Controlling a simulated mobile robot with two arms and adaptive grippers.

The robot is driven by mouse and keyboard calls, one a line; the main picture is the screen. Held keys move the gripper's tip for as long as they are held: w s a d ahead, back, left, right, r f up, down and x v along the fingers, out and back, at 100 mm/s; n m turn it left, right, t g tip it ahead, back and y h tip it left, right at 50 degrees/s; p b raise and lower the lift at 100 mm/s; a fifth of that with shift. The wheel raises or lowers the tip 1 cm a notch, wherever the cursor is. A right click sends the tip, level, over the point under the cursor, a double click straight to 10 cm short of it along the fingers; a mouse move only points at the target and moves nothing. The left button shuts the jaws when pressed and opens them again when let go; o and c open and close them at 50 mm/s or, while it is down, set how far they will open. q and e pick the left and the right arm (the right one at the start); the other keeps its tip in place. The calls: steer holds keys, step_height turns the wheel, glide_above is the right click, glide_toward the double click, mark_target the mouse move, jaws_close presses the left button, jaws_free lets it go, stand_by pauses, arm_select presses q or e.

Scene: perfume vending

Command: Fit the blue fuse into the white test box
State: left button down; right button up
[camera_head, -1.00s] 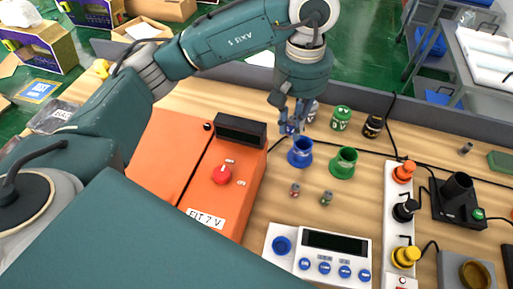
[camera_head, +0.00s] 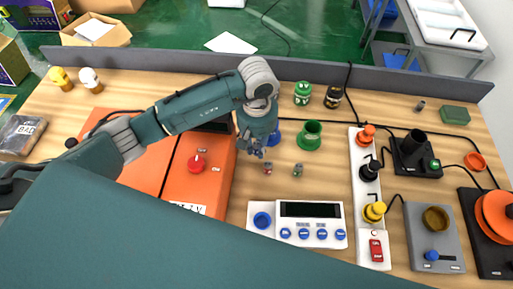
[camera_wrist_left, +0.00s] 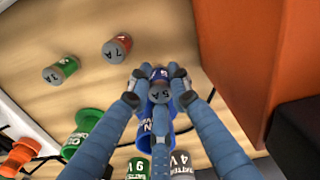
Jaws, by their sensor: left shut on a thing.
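The blue fuse (camera_wrist_left: 159,92), with a grey cap, is held between the fingers of my left gripper (camera_wrist_left: 158,76) in the left wrist view. In the head view this gripper (camera_head: 257,150) hangs above the table, and the fuse cannot be made out there. The blue cup (camera_head: 275,134) is partly hidden behind the gripper. The white test box (camera_head: 297,235) lies in front of the gripper. It has a dark display, several blue buttons and a round blue socket (camera_head: 262,220) at its left. The gripper is apart from the box. My right gripper is not in view.
A red fuse (camera_head: 267,168) and a green fuse (camera_head: 298,170) stand between gripper and box. A green cup (camera_head: 309,136) is to the right. An orange cabinet (camera_head: 207,165) borders the left, and a white strip with coloured plugs (camera_head: 364,186) the right.

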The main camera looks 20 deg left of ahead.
arm_select(q)
steer(key=shift+f, duration=1.15)
steer(key=shift+f, duration=0.25)
steer(key=c, duration=1.6)
jaws_free()
steer(key=shift+r, duration=0.1)
steer(key=shift+r, duration=0.1)
